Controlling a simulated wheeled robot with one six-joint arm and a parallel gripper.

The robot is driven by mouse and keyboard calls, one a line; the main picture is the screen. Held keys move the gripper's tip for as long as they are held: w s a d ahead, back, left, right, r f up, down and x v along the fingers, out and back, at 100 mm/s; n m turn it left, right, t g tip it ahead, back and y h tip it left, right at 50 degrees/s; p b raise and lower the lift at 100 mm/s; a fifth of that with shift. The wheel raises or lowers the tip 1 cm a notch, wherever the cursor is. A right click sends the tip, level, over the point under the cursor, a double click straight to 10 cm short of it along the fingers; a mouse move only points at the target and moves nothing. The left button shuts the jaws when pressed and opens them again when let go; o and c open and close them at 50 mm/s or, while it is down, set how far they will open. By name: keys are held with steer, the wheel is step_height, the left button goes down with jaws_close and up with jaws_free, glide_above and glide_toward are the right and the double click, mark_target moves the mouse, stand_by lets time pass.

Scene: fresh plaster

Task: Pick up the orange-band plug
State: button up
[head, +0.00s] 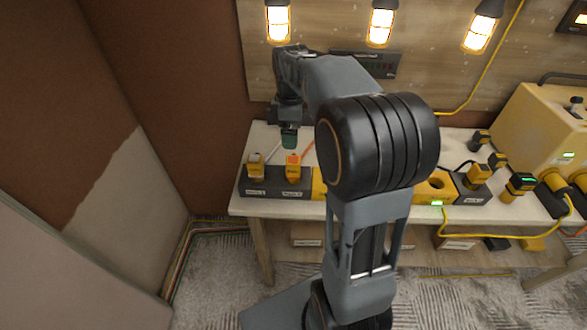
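A plug with an orange top (293,164) stands in a dark labelled block at the left end of the white table, with an orange cord running back from it. It is the only plug with orange showing. My gripper (289,136) hangs behind and slightly above it in the picture, pointing down. The gripper's end looks dark teal and small. I cannot tell whether its fingers are open or shut, or whether the teal part is a finger or something held. A gap shows between it and the orange plug.
A yellow plug with a white cord (255,166) stands just left, in the dark block (277,193). Several yellow-and-black plugs (479,175) stand at the right, before a yellow case (535,120). My arm hides the table's middle. Lit lamps (381,26) hang on the back panel.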

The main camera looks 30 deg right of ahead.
mark_target(293, 157)
steer(key=f, duration=1.3)
steer(key=shift+w+d+f+p, duration=0.1)
steer(key=shift+w+d+p, duration=0.05)
steer(key=shift+d+p, duration=0.25)
steer(key=shift+c, duration=0.2)
steer(key=c, duration=1)
steer(key=shift+c, duration=0.2)
steer(key=shift+r, duration=0.5)
step_height(293, 157, up, 2)
steer(key=shift+r, duration=0.15)
steer(key=s+a+r+b, duration=0.2)
steer(key=s+a+r, duration=0.5)
steer(key=s, duration=0.5)
step_height(293, 157, up, 3)
steer(key=shift+s+f, duration=0.15)
